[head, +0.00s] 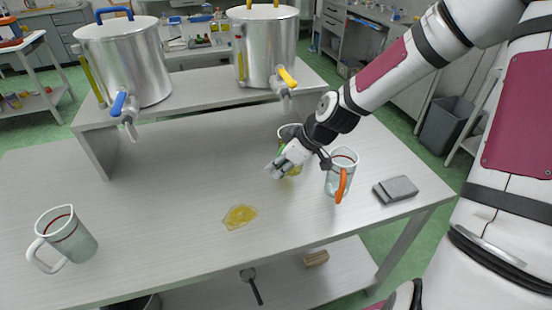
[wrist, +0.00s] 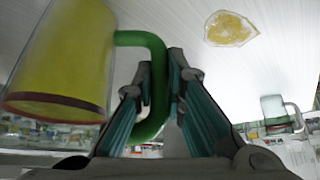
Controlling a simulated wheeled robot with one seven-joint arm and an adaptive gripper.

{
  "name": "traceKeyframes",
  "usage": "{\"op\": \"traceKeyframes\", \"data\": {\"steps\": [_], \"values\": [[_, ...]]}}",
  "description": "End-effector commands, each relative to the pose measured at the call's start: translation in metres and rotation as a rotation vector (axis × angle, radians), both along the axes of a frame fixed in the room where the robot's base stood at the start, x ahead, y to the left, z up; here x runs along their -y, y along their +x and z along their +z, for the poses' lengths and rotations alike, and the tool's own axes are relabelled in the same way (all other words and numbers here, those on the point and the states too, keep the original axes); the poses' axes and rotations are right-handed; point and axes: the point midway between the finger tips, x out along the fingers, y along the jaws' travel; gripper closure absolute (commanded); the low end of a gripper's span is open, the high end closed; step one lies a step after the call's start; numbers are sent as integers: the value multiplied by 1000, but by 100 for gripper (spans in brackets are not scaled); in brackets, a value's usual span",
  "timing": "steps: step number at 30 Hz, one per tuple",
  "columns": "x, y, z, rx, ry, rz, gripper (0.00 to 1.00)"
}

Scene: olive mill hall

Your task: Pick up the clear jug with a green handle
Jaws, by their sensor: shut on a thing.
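The clear jug with a green handle (wrist: 62,65) fills the left of the wrist view and holds yellow liquid. Its green handle (wrist: 155,60) passes between the fingers of my gripper (wrist: 160,95), which is shut on it. In the head view my gripper (head: 283,168) is at the right of the table's middle, and the jug (head: 294,171) is mostly hidden behind my gripper and arm. I cannot tell whether the jug touches the table.
A jug with an orange handle (head: 341,175) stands close to the right of my gripper. A white-handled jug (head: 68,238) stands at the front left. A yellow puddle (head: 240,216) and a grey pad (head: 395,189) lie on the table. Two steel vats (head: 128,62) (head: 266,45) stand behind.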

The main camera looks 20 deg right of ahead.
Motion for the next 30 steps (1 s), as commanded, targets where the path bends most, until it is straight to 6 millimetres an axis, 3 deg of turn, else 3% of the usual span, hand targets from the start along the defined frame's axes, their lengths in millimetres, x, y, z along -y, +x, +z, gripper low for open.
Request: {"op": "traceKeyframes", "data": {"steps": [15, 30], "values": [[-2, -54, 6, 0, 0, 0, 100], [-3, -83, 9, 2, -1, 0, 100]]}}
